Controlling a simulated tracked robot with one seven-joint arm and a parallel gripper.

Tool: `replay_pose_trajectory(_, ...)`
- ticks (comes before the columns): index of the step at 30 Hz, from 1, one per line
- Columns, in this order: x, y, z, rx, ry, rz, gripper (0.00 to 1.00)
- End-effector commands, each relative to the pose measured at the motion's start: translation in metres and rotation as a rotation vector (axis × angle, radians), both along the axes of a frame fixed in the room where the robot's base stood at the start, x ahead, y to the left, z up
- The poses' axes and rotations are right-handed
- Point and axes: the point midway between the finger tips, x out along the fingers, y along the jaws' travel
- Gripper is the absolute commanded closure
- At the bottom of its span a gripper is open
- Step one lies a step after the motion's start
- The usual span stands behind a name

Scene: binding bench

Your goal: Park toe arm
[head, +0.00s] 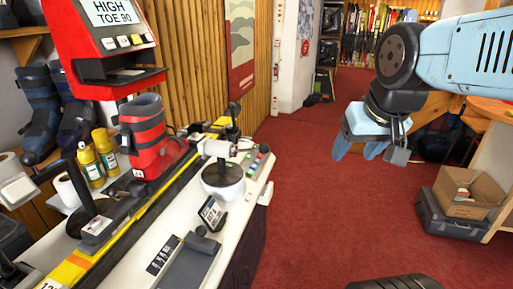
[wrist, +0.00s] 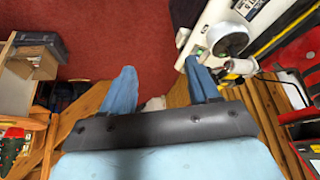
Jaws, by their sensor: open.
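A red ski boot (head: 143,130) stands on a yellow and black ski (head: 75,268) along the bench (head: 240,210) in the head view. A pale block (head: 216,148) sits by the boot's toe, with a black-knobbed lever (head: 233,110) behind it. A white round head (head: 222,178) stands in front of the block; it also shows in the wrist view (wrist: 229,40). I cannot tell for sure which part is the toe arm. My gripper (head: 362,150) is open and empty over the red floor, right of the bench. Its blue fingers (wrist: 160,80) show apart in the wrist view.
Yellow spray cans (head: 90,165) and dark boots (head: 38,115) stand at left. A cardboard box (head: 468,192) sits at right. Open red carpet (head: 310,200) lies between.

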Motion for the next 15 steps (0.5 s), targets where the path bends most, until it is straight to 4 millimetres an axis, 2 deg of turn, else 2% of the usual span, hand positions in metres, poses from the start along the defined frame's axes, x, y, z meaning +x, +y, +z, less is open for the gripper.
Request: replay_pose_trajectory(15, 0.061, 0.044, -0.05, 0.389, 0.439, -0.233, 0.36)
